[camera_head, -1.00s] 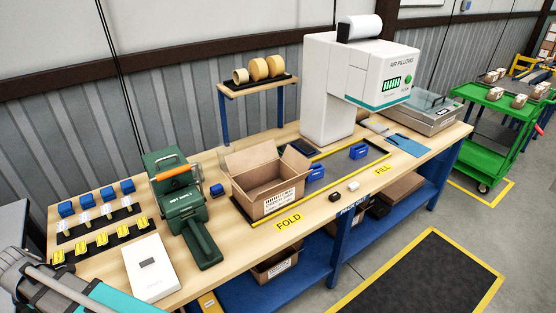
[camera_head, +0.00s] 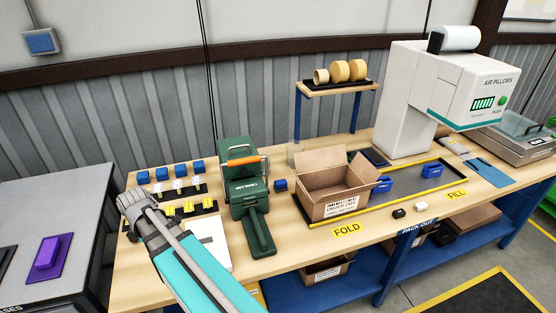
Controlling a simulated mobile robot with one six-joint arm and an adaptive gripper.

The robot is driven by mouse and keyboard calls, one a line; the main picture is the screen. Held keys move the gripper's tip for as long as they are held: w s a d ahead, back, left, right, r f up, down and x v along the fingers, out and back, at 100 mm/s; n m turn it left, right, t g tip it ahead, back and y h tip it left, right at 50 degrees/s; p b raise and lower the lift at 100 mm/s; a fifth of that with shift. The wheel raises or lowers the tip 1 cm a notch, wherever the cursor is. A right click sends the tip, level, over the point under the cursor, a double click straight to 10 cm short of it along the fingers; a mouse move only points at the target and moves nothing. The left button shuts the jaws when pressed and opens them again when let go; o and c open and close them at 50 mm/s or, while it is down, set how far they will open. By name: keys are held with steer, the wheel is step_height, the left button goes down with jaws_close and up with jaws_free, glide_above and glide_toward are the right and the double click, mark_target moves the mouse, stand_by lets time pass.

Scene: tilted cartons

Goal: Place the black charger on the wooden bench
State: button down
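The wooden bench (camera_head: 290,273) runs across the middle of the view with its light top. A small black block (camera_head: 398,213), which may be the black charger, lies on the bench near its front edge, beside a small white block (camera_head: 420,207). It is too small to identify surely. An open carton (camera_head: 350,201) stands on the bench behind the FOLD label, its inside mostly hidden by its walls.
A green tape machine (camera_head: 243,190), a white air-pillow machine (camera_head: 407,100) and blue bins (camera_head: 407,188) stand on the bench. A grey table (camera_head: 60,210) with a purple object (camera_head: 48,252) is at left. Bare bench top shows around the FOLD label.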

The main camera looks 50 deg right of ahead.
steer(key=shift+s+d, duration=0.2)
steer(key=shift+d, duration=0.25)
stand_by(0.4)
steer(key=b, duration=0.4)
glide_toward(129, 278)
steer(key=s+d+r, duration=0.2)
steer(key=s+d, duration=0.1)
steer(key=d, duration=0.1)
steer(key=a+f+b, duration=0.1)
steer(key=w+f+b, duration=0.1)
steer(key=w+a+f+b, duration=0.1)
steer(key=f+b, duration=0.1)
steer(key=shift+a, duration=0.35)
steer(key=shift+w+a+f+b, duration=0.35)
steer(key=shift+f+b, duration=0.1)
steer(key=shift+b, duration=0.1)
steer(key=shift+w+a+f+b, duration=0.25)
steer(key=shift+f+b, duration=0.25)
steer(key=shift+f, duration=0.05)
steer(key=shift+f+b, duration=1.45)
steer(key=shift+b, duration=0.05)
